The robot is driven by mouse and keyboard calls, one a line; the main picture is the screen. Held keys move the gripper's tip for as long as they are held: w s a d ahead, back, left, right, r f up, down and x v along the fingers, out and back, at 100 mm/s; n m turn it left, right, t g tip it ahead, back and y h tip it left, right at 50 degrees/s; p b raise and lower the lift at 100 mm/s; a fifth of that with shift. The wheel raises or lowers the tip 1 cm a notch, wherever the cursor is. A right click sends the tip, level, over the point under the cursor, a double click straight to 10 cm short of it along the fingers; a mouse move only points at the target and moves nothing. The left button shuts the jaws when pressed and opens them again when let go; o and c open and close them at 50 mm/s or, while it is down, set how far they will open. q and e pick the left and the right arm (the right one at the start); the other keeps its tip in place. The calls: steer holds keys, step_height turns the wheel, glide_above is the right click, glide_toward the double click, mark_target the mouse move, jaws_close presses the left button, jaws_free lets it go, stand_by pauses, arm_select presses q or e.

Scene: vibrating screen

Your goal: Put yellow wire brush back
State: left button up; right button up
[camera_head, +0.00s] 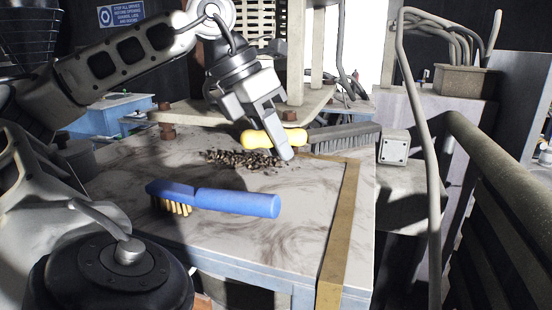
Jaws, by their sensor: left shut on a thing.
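The yellow wire brush (258,139) shows as a yellow handle near the back of the table (300,218). My left gripper (276,140) comes down over it from above and is shut on the handle. The finger in front hides part of the handle. A grey bristled head (345,136) extends to the right in line with the handle; I cannot tell whether the two are joined. I also cannot tell whether the brush touches the table. My right gripper is out of view.
A blue brush (235,202) with tan bristles lies at the table's middle. A pile of dark pebbles (243,160) lies just behind it. A grey box (394,148) and a metal post (425,170) stand at the right. The table's front right is clear.

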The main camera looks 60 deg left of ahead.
mark_target(286, 182)
arm_select(q)
steer(key=shift+w+f, duration=0.15)
steer(key=shift+f, duration=1.55)
steer(key=shift+f+b, duration=0.3)
steer(key=shift+b, duration=0.3)
steer(key=o, duration=0.7)
steer(key=shift+r, duration=0.1)
steer(key=shift+a+r+p, duration=0.15)
steer(key=shift+r+p, duration=0.2)
steer(key=shift+r, duration=0.05)
steer(key=v, duration=1.1)
steer(key=shift+r, duration=0.25)
